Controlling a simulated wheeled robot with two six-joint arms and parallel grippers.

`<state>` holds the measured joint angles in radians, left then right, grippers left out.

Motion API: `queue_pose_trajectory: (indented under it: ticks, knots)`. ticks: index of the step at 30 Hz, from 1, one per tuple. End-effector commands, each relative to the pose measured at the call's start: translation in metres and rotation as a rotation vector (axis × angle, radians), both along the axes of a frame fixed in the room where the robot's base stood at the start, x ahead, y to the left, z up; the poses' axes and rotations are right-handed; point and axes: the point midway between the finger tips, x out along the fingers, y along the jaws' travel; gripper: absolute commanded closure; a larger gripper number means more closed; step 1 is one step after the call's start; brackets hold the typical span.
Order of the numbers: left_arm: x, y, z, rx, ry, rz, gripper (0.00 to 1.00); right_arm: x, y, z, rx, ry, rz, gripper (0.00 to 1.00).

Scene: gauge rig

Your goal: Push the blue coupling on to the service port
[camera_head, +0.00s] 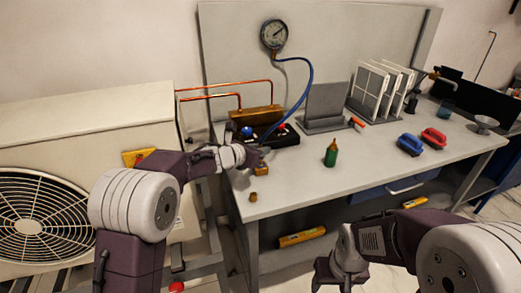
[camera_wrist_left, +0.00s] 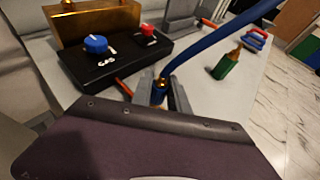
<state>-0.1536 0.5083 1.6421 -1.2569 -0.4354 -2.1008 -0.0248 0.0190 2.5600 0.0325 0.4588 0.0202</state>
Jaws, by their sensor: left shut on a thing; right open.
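The blue coupling (camera_wrist_left: 159,94) is at the end of a blue hose (camera_head: 309,85) that runs up to a round gauge (camera_head: 274,34) on the back panel. My left gripper (camera_head: 256,158) is shut on the coupling, low over the left part of the bench; its grey fingers (camera_wrist_left: 161,98) stand either side of it in the left wrist view. A small brass block (camera_head: 262,170) shows just below this gripper in the head view; I cannot tell whether it is the service port or whether the coupling touches it. My right gripper (camera_head: 328,274) is open, in front of the bench.
A black box (camera_wrist_left: 112,62) with blue and red knobs stands behind the left gripper, before a brass manifold (camera_head: 256,115) with copper pipes. A green bottle (camera_head: 331,155), a small brass piece (camera_head: 253,197) and blue and red tools (camera_head: 411,145) stand on the bench (camera_head: 370,165). Its middle front is clear.

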Motion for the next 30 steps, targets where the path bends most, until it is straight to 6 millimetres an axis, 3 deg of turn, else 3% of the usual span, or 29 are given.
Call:
queue_pose_trajectory:
  ticks: [17,30]
  knots:
    - [0.0,0.0,-0.017,-0.001,-0.001,0.0,1.0,0.0,0.0,-0.019,0.0,0.0,0.0,0.42]
    - [0.0,0.0,-0.018,-0.001,-0.001,0.0,1.0,0.0,0.0,-0.02,0.0,0.0,0.0,0.42]
